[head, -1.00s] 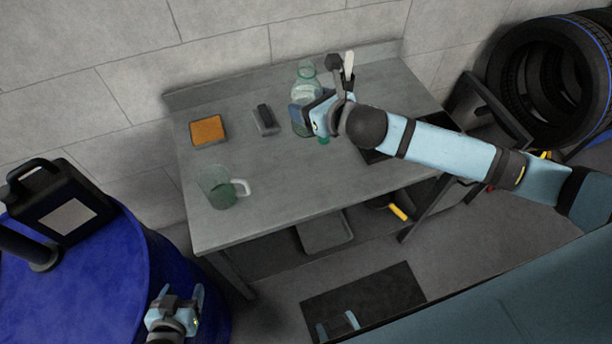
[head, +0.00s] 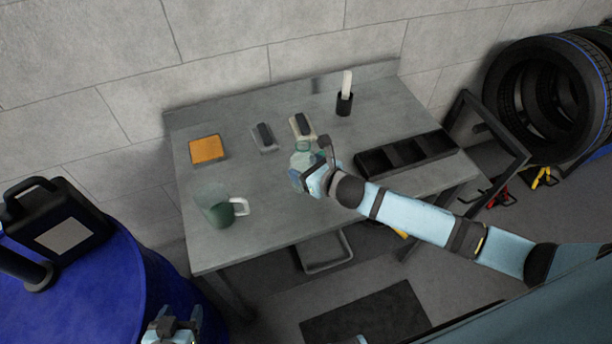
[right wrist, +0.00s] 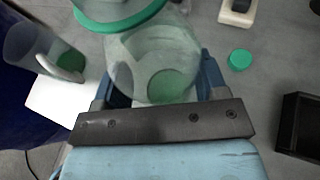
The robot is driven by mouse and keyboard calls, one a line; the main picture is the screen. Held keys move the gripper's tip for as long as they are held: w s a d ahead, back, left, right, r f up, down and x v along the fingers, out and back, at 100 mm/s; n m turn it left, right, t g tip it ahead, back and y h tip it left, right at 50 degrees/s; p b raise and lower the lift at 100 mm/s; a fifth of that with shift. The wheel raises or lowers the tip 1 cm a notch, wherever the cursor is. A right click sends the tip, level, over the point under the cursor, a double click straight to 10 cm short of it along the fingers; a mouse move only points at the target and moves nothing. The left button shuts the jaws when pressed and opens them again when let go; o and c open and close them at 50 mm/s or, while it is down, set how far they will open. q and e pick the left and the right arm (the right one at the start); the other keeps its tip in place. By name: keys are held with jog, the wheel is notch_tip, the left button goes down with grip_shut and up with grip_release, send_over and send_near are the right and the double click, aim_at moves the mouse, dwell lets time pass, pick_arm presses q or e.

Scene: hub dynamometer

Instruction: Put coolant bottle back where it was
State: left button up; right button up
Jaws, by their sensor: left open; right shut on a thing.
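The coolant bottle (head: 301,157), clear with green liquid low inside, is in my right gripper (head: 310,180) above the grey table (head: 255,205). In the right wrist view the bottle (right wrist: 155,55) sits between the fingers of the right gripper (right wrist: 160,85), its green ring at the top edge. I cannot tell the gap between bottle and tabletop. A green cap (right wrist: 239,60) lies on the table; the arm hides it in the head view. My left gripper (head: 172,328) is open and empty beside the blue drum, partly cut off.
A clear jug with green liquid (head: 215,207) stands at the table's left front. An orange sponge (head: 205,149), two small dark-topped blocks (head: 264,137) (head: 301,126), a black holder (head: 344,104) and a black divided tray (head: 405,155) are on the table. A black canister (head: 58,222) stands on the drum (head: 100,290).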

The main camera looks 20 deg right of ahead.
jog(key=shift+f, duration=1.95)
jog(key=shift+f, duration=0.1)
jog(key=o, duration=1)
jog(key=shift+o, duration=0.2)
